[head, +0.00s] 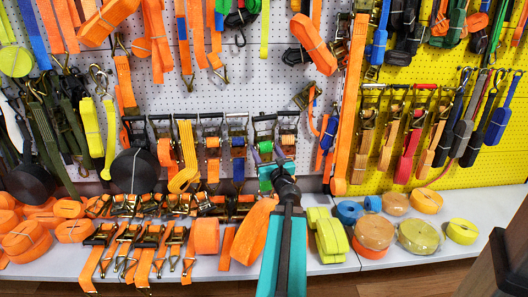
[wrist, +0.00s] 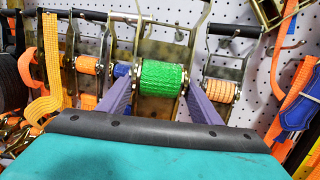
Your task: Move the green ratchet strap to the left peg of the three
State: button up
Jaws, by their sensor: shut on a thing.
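The green ratchet strap (wrist: 162,78) is a roll of green webbing in a metal ratchet frame. It sits between the two purple fingers of my gripper (wrist: 162,92), which is shut on it. In the head view the green strap (head: 265,180) shows just beyond my gripper (head: 268,160), partly hidden by it. Its frame reaches up toward a row of hanging ratchets. I cannot tell whether it still hangs on a peg. A blue ratchet strap (head: 238,150) hangs to its left and an orange one (head: 287,140) to its right. The pegs themselves are mostly hidden.
A yellow looped strap (head: 185,158) and an orange ratchet (head: 212,155) hang further left. A long orange strap (head: 348,100) hangs close on the right. Below, a white shelf (head: 335,267) carries orange ratchets and yellow rolls (head: 331,236). The neighbouring ratchets hang close together.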

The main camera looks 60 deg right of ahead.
jog(key=shift+w+d, duration=0.2)
jog(key=w+d+f, duration=0.1)
jog(key=w+d, duration=0.4)
jog(key=d, duration=0.2)
jog(key=shift+w+d+f, duration=0.15)
jog(key=shift+d+f, duration=0.05)
jog(key=shift+f, duration=0.2)
dwell(1.9)
jog(key=shift+b, duration=0.3)
dwell(0.6)
